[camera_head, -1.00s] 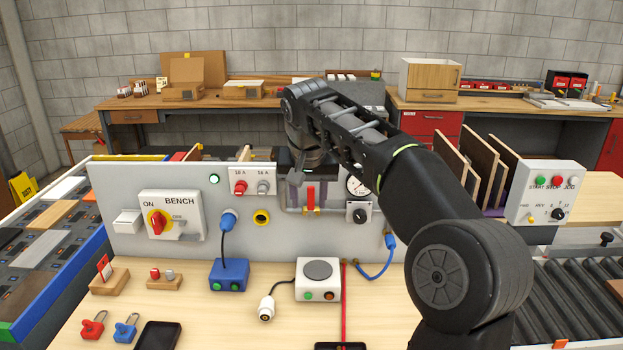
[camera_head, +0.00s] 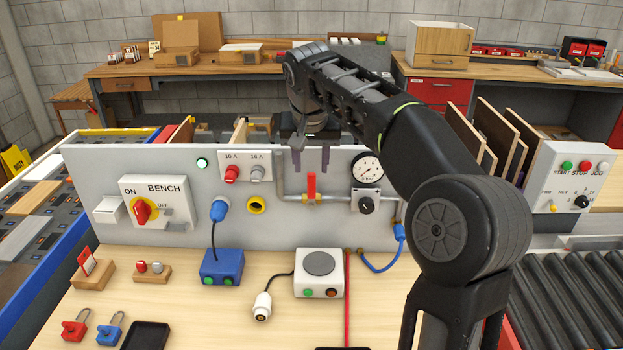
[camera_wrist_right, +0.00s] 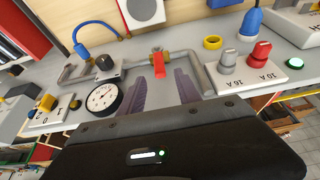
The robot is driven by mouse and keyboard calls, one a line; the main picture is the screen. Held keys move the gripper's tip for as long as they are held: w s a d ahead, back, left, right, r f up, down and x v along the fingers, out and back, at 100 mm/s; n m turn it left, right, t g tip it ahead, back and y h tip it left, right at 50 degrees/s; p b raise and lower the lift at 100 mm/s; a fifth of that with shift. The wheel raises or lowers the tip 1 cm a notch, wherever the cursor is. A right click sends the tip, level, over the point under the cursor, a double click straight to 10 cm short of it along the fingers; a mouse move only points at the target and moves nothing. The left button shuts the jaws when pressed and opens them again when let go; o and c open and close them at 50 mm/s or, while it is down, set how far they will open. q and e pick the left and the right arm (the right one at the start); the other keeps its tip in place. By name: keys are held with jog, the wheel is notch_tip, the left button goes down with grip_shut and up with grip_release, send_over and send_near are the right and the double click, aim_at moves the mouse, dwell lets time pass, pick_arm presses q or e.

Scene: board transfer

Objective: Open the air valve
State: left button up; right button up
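The air valve's red lever (camera_head: 311,187) stands upright, across the horizontal grey pipe (camera_head: 335,197) on the front of the panel. In the right wrist view the red lever (camera_wrist_right: 160,66) lies just beyond the fingertips, in line with the gap between them. My right gripper (camera_head: 311,163) is open and empty, one finger to each side of the lever's line, with its tips around the lever's top in the head view. The fingers (camera_wrist_right: 157,88) also show in the wrist view; I see no contact with the lever. My left gripper is out of view.
A pressure gauge (camera_head: 367,168) and a black knob (camera_head: 366,205) sit right of the valve. A white box (camera_head: 318,283) and a blue box (camera_head: 222,267) stand on the bench below.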

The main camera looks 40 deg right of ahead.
aim_at(311, 175)
jog(key=x, duration=0.6)
jog(key=shift+w+f+p, duration=0.1)
jog(key=shift+f+p, duration=0.2)
jog(key=shift+p, duration=0.05)
jog(key=shift+c, duration=0.6)
grip_shut()
dwell(0.5)
